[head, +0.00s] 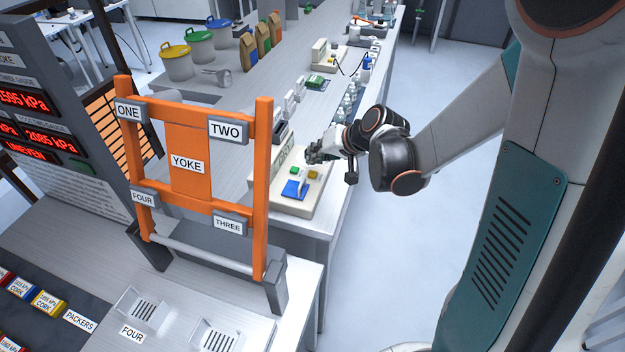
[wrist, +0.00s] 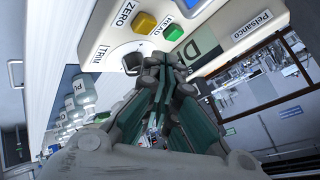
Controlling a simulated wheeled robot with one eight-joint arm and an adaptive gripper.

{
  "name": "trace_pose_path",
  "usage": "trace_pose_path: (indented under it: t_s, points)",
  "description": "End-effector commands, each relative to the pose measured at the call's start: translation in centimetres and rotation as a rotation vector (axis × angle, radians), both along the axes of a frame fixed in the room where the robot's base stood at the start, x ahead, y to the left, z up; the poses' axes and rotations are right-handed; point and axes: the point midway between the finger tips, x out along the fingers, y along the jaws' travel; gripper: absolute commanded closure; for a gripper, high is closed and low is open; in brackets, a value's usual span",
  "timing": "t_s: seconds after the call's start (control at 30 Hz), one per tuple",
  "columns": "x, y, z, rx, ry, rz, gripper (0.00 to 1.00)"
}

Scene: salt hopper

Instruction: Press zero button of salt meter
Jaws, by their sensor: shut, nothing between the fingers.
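The salt meter (head: 283,205) is a pale instrument on the bench behind the orange yoke frame. In the wrist view its panel (wrist: 105,22) carries a yellow button (wrist: 145,22) beside the word ZERO and a green button (wrist: 173,32) beside READ. The yellow button (head: 313,172) and green button (head: 294,170) also show in the head view. My gripper (head: 314,154) is above the meter's back right part. In the wrist view its fingers (wrist: 162,64) are together and empty. Their tips appear close to the green button and the TRIM control (wrist: 133,63); exact clearance cannot be told.
The orange yoke frame (head: 189,160) stands left of the meter. The floor right of the bench is clear apart from my arm.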

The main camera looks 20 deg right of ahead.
Motion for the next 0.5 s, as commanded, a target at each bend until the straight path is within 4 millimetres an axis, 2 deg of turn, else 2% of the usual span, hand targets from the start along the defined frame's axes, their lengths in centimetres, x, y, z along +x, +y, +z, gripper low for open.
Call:
trace_pose_path:
  t_s: [0.03, 0.13, 0.5]
  points:
    - [0.00, 0.00, -1.01, 0.000, 0.000, 0.000, 1.00]
    - [-0.01, 0.00, -1.58, 0.000, 0.000, 0.000, 1.00]
    - [0.00, 0.00, -1.65, 0.000, 0.000, 0.000, 1.00]
